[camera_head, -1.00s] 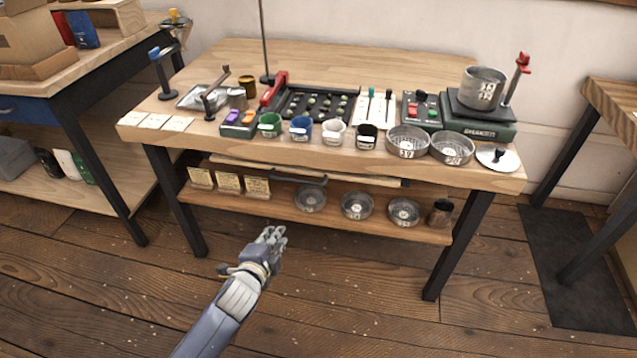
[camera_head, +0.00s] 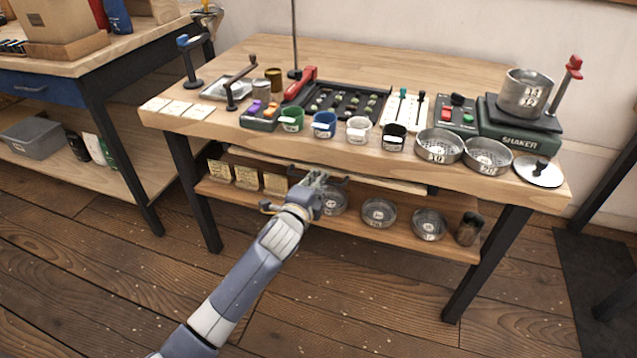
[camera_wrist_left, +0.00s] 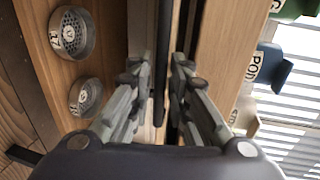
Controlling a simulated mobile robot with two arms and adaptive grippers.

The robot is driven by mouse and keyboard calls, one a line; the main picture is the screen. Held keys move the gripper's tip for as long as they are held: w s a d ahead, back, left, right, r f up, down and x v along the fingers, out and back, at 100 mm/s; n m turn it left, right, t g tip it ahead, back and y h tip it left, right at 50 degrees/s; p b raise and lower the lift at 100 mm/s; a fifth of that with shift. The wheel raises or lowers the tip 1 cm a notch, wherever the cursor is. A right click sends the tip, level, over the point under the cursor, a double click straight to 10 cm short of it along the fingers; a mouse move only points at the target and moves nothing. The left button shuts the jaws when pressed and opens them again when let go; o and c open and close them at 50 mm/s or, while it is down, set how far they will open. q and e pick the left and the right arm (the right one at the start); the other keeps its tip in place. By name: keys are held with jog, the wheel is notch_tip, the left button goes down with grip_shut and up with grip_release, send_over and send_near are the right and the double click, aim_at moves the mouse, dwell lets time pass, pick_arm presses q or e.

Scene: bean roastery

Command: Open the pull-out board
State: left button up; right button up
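The pull-out board (camera_head: 392,184) is a pale wooden panel just under the tabletop, and it looks pushed in. Its dark bar handle (camera_head: 340,181) is partly hidden by my left gripper (camera_head: 316,178). In the left wrist view, the dark handle (camera_wrist_left: 163,60) runs between the two fingers of the left gripper (camera_wrist_left: 163,68). The fingers are apart, one on each side of the bar, with a gap visible. I cannot tell whether either finger touches it. My right gripper is not in view.
The workbench top (camera_head: 400,62) carries cups, sieves, a black bean tray (camera_head: 345,103) and a green shaker (camera_head: 520,136). The lower shelf (camera_head: 345,226) holds several sieves and cards. Open floor lies in front.

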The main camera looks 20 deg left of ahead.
pick_arm(q)
jog(key=shift+w+f, duration=0.1)
jog(key=shift+w, duration=0.45)
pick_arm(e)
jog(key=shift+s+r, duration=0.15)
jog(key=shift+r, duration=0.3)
pick_arm(q)
grip_shut()
